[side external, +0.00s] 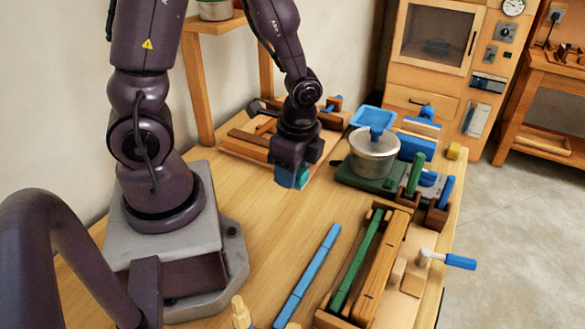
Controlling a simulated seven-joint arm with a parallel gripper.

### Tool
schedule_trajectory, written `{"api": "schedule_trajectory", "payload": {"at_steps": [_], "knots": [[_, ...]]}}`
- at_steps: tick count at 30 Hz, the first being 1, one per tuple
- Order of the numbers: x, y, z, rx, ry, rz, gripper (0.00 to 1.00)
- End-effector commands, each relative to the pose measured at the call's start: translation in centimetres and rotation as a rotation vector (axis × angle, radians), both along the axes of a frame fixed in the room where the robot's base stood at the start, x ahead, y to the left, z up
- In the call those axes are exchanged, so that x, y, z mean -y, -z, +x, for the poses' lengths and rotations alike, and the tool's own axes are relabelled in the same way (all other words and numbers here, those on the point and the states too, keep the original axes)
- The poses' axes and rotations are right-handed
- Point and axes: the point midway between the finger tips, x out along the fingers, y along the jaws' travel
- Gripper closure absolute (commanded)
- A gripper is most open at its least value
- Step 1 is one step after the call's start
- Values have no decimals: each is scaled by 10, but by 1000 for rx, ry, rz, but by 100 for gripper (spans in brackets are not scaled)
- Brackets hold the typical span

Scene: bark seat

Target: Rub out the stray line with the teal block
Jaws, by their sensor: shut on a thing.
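My gripper (291,178) points down over the middle of the wooden table, in front of the wooden tray at the back. It is shut on the teal block (302,177), of which only a small part shows at the fingertips. I cannot tell whether the block touches the surface below it. I cannot make out a stray line; it may be hidden by the gripper or too faint at this size.
A wooden tray (235,148) with wooden parts lies behind the gripper. A lidded metal pot (372,158) stands to its right on a green base. A blue bar (308,275) and a wooden frame with a green bar (357,262) lie in front. Bare tabletop (262,215) shows left of the bar.

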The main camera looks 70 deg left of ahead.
Motion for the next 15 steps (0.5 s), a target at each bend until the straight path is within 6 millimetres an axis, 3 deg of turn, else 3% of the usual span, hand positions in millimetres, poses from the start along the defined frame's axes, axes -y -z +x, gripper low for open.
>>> {"api": "schedule_trajectory", "payload": {"at_steps": [7, 11, 15], "knots": [[15, 8, 5, -22, 70, -1, 81], [38, 14, 36, -17, 144, 1, 81], [78, 19, 82, -9, 179, 4, 81]]}}
